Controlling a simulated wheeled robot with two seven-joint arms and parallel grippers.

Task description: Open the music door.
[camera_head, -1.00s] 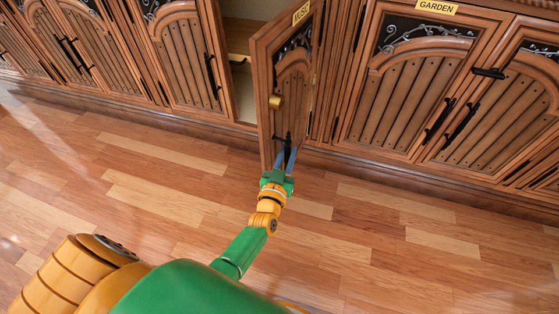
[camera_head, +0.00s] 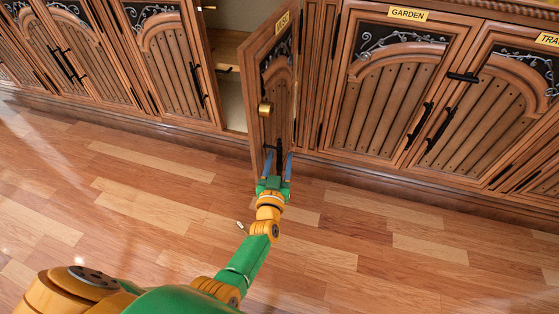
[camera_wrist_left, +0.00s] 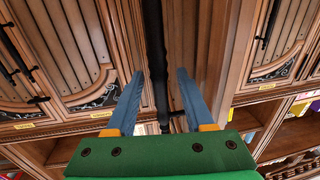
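The music door (camera_head: 268,85) is a narrow brown wooden panel with a yellow label (camera_head: 283,19), now seen at a steep angle. It stands swung out from the cabinet, with the open interior (camera_head: 233,95) showing to its left. A brass knob (camera_head: 265,109) and a black bar handle (camera_head: 280,152) are on its face. My left gripper (camera_head: 278,158) is at the lower part of this handle. In the left wrist view, its blue fingers (camera_wrist_left: 160,75) are spread on either side of the black handle (camera_wrist_left: 153,40), with gaps visible. My right gripper is not in view.
The closed garden door (camera_head: 385,100) stands to the right, and another closed door (camera_head: 170,75) to the left of the opening. A pale shelf or drawer (camera_head: 228,50) shows inside the cabinet. The wooden floor (camera_head: 400,240) in front is clear.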

